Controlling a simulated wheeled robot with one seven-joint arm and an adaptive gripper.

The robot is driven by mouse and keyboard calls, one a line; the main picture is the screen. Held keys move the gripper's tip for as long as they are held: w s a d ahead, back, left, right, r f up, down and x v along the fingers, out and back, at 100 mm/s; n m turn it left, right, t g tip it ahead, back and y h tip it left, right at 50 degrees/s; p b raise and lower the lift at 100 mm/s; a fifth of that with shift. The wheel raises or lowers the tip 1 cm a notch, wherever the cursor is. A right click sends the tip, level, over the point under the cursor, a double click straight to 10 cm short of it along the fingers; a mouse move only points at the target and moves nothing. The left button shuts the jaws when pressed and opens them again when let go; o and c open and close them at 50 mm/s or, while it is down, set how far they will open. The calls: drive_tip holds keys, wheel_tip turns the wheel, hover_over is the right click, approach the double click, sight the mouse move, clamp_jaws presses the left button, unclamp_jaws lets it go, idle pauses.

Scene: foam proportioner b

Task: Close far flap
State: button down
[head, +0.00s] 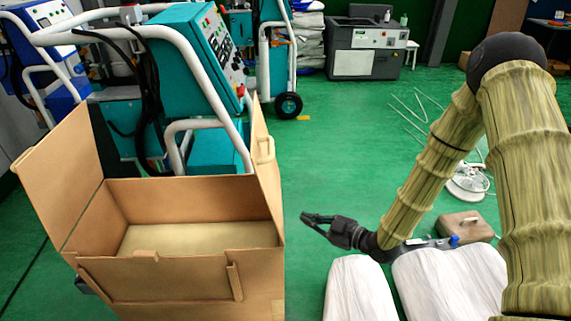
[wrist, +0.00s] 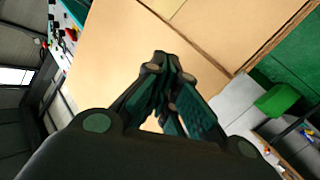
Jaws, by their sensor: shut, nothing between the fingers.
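An open brown cardboard box (head: 195,200) stands at the left in the head view. Its left flap (head: 65,165) stands up tall. Its right flap (head: 266,165) also stands up, seen nearly edge-on. The near flap (head: 190,275) hangs down over the front. No far flap rises above the far edge; it may hang behind the box, hidden. My gripper (head: 312,219) is to the right of the box, pointing left toward it, with a strip of green floor between them in the picture. In the wrist view, my gripper (wrist: 163,66) has its fingers together and empty before a cardboard panel (wrist: 110,50).
A teal machine with white tube rails (head: 195,60) stands close behind the box. White sacks (head: 450,285) lie below my arm, and a brown case (head: 466,226) is to the right. Green floor is open beyond my gripper, up to the grey machine (head: 365,50).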

drive_tip(key=w+d+r+n+g+y+b, duration=0.1)
drive_tip(key=d+r+n+g+y+b, duration=0.15)
drive_tip(key=r+n+g+y, duration=0.5)
drive_tip(key=d+r+n+g+y+b, duration=0.2)
drive_tip(key=d+r+n+g+y, duration=0.1)
drive_tip(key=r+n, duration=0.9)
drive_tip(key=a+r+n+p, duration=0.1)
drive_tip(key=a+r+p, duration=0.3)
drive_tip(key=a, duration=0.9)
drive_tip(key=shift+r+p, duration=0.15)
drive_tip(key=shift+p, duration=0.5)
drive_tip(key=shift+t, duration=0.25)
